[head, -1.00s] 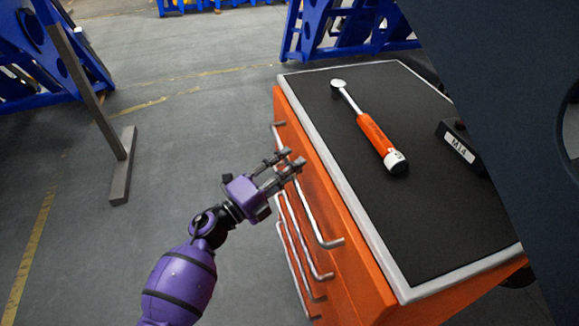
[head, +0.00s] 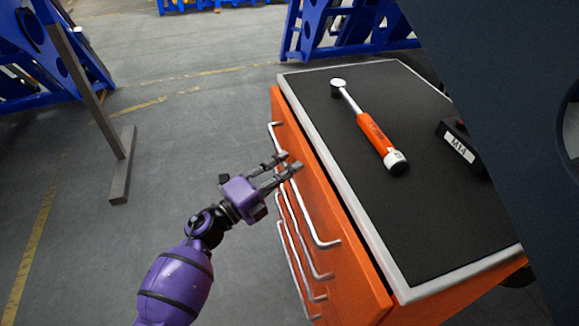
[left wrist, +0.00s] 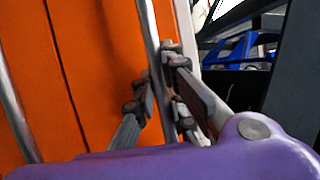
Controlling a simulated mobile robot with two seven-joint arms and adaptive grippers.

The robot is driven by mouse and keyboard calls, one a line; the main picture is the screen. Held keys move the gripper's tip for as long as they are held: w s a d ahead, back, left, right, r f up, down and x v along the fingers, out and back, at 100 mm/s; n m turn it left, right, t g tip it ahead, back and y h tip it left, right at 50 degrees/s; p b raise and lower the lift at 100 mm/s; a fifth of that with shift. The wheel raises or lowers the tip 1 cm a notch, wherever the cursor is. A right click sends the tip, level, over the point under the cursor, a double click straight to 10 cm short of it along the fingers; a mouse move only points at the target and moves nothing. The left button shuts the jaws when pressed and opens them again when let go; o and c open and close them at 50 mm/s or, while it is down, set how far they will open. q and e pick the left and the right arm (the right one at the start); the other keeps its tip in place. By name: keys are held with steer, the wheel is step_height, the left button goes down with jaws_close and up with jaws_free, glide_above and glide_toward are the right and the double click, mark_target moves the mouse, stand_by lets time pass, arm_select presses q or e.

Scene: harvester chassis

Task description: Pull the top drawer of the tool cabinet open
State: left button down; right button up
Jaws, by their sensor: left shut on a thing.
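The orange tool cabinet (head: 345,262) stands right of centre in the head view, with a black top mat and grey rim. Its top drawer has a long metal handle (head: 318,232), and a narrow dark gap shows between the drawer front and the cabinet rim. My left gripper (head: 284,166) is shut on this handle near its middle. In the left wrist view the fingers (left wrist: 160,92) sit on either side of the handle bar (left wrist: 152,45), in front of the orange drawer front (left wrist: 95,60). My right gripper is not in view.
A torque wrench (head: 372,130) with an orange grip and a black M14 box (head: 460,143) lie on the cabinet top. Lower drawer handles (head: 300,262) run below. A dark panel (head: 510,90) blocks the right. Grey floor (head: 130,220) is free at left.

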arm_select(q)
steer(key=s+a+b, duration=0.1)
steer(key=s+a, duration=0.2)
steer(key=a, duration=0.7)
steer(key=s+a+b, duration=0.2)
steer(key=s+a, duration=0.2)
steer(key=a, duration=0.7)
steer(key=s+a+b, duration=0.1)
steer(key=s+a, duration=0.2)
steer(key=a, duration=0.8)
steer(key=shift+s+a, duration=0.2)
steer(key=shift+s, duration=0.1)
steer(key=c, duration=1.8)
jaws_free()
steer(key=shift+o, duration=0.2)
steer(key=v, duration=1.2)
